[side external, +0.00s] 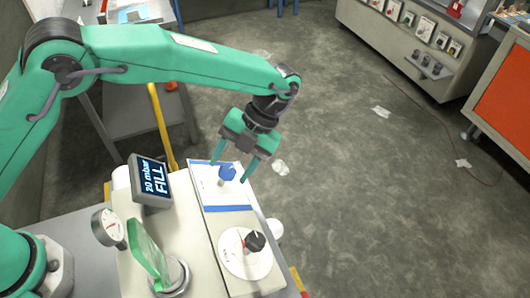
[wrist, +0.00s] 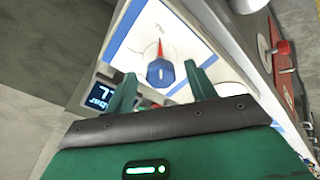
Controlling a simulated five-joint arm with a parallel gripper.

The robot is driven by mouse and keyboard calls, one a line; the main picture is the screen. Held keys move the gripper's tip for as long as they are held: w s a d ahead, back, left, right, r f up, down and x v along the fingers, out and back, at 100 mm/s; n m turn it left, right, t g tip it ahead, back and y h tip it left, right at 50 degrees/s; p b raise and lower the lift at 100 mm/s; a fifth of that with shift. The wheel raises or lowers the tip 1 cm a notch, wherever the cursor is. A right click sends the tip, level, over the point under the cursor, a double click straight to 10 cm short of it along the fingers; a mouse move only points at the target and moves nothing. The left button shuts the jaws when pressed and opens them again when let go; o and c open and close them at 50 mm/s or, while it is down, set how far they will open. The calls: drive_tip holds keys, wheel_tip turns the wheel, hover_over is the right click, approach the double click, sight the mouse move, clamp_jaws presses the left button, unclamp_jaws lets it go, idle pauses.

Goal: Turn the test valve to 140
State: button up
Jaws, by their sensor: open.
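A blue knob (side external: 227,172) stands on a white panel with a blue border (side external: 222,208). In the wrist view the blue knob (wrist: 160,73) has a red pointer aimed toward the top of the picture. My gripper (side external: 229,172) is open, one green finger on each side of the blue knob. In the wrist view the fingertips (wrist: 161,79) flank it, with gaps visible. A black knob (side external: 255,241) with a red mark sits on a round white dial (side external: 240,262) nearer the camera. The markings are too small to read, so I cannot tell which knob is the test valve.
A display (side external: 153,181) reads "20 mbar FILL". A round gauge (side external: 107,228) and a clear green upright piece (side external: 147,250) stand left of the dial. A yellow post (side external: 161,125) rises behind. Open floor (side external: 380,190) lies right of the bench.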

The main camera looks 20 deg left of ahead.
drive_tip(key=v, duration=0.7)
drive_tip(key=shift+r, duration=0.2)
idle(0.5)
drive_tip(key=s+a+r+n+t+h, duration=0.2)
drive_tip(key=a+r+n, duration=0.5)
drive_tip(key=a+n, duration=0.15)
drive_tip(key=s+a+r+n+t+h, duration=0.2)
drive_tip(key=a+r+n+t, duration=0.1)
drive_tip(key=a+r+n, duration=0.5)
drive_tip(key=s+a+f+n+t, duration=0.3)
drive_tip(key=s+a+n+t, duration=0.3)
drive_tip(key=s+a+n, duration=0.8)
drive_tip(key=n, duration=0.4)
drive_tip(key=shift+f, duration=0.4)
